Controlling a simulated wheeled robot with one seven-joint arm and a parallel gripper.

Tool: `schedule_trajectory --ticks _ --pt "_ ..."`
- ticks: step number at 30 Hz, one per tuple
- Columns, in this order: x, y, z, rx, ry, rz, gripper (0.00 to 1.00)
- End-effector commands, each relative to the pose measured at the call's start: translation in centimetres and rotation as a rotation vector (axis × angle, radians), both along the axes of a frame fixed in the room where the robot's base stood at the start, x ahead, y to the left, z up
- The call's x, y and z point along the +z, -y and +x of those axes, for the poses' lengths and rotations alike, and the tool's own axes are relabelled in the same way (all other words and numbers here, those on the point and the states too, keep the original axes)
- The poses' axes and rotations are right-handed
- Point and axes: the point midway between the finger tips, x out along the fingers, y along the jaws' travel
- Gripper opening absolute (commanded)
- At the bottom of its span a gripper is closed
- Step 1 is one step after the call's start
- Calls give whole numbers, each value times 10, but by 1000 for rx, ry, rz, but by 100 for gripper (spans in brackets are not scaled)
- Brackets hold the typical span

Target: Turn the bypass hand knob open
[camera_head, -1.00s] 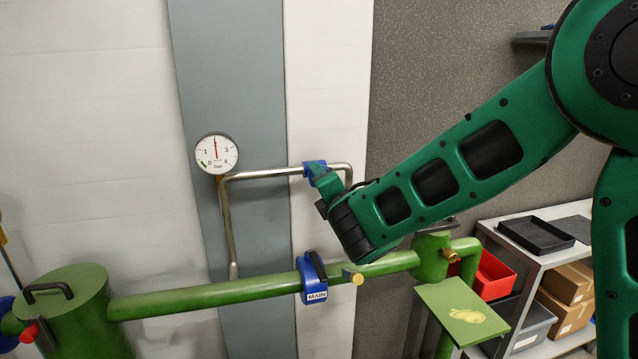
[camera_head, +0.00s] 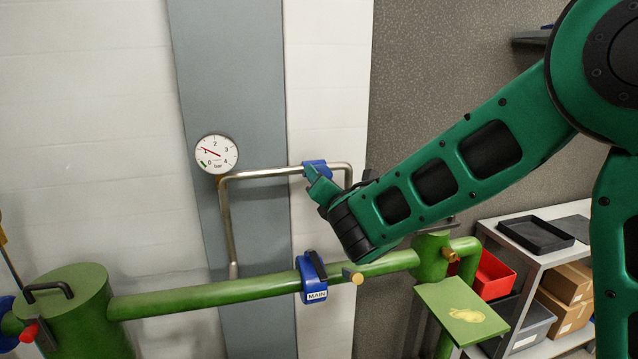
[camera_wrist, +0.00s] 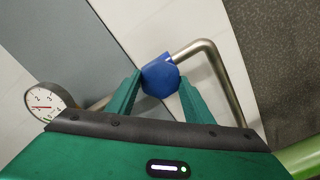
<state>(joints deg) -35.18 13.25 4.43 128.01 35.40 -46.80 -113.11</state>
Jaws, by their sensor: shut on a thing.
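The bypass hand knob is a blue piece (camera_head: 313,163) on the upper run of a thin silver pipe loop (camera_head: 260,174). In the wrist view the blue knob (camera_wrist: 159,74) looks faceted and sits between my two green fingers. My gripper (camera_head: 312,174) is shut on it; it also shows in the wrist view (camera_wrist: 160,84). A round white pressure gauge (camera_head: 216,155) tops the pipe's left end, with its red needle near 1. In the wrist view the gauge (camera_wrist: 47,103) is at the left.
Below, a thick green pipe (camera_head: 210,297) carries a blue valve labelled MAIN (camera_head: 313,283). A green tank (camera_head: 72,305) stands at lower left. At right are a green plate (camera_head: 463,312), a red bin (camera_head: 493,277) and a grey shelf (camera_head: 540,262) with boxes. My arm comes in from the right.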

Motion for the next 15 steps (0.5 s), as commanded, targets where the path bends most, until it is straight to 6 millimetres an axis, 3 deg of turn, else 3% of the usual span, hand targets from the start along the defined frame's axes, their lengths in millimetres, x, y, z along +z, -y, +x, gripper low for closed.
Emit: schedule_trajectory --ticks 5,6,7,15 --pt "-7 0 -2 1 -14 -5 24" --pt "-7 0 -1 0 -15 -5 56" --pt "-7 0 -1 1 -14 -5 63" --pt "-3 0 -1 0 -6 -2 65"
